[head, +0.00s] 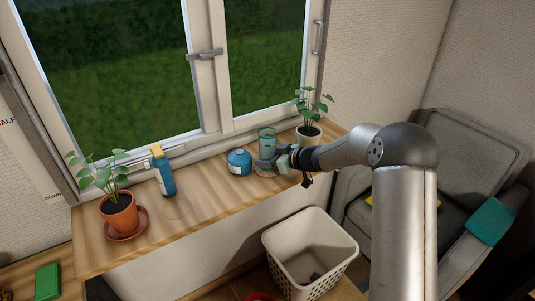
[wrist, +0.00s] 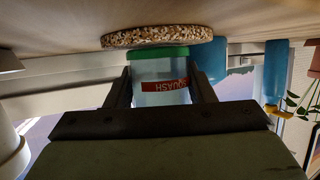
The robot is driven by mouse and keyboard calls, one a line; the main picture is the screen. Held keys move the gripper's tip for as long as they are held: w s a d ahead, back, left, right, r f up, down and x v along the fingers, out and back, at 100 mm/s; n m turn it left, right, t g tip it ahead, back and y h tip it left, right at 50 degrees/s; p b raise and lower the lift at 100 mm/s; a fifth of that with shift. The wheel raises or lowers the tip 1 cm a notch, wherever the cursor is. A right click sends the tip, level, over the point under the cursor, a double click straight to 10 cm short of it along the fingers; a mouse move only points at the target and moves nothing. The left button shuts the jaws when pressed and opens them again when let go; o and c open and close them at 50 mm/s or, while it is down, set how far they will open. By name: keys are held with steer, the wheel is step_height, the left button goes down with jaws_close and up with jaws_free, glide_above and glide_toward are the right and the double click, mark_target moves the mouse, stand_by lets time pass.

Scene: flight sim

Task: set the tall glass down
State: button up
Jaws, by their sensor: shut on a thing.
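The tall glass (head: 267,137) is pale green and see-through. In the wrist view, which is upside down, the glass (wrist: 158,72) has a red label reading SQUASH and a green band at its base. My gripper (head: 276,160) is shut on it, with one dark finger on each side in the wrist view (wrist: 160,88). The glass looks upright. A speckled round coaster (wrist: 157,36) lies on the sill right by its base; it also shows in the head view (head: 264,172). I cannot tell whether the base touches it.
On the wooden sill (head: 205,215), a round blue jar (head: 239,163) stands just left of the glass. A white basket (head: 310,245) stands below.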

steer(key=o, duration=1.3)
steer(key=shift+f, duration=0.1)
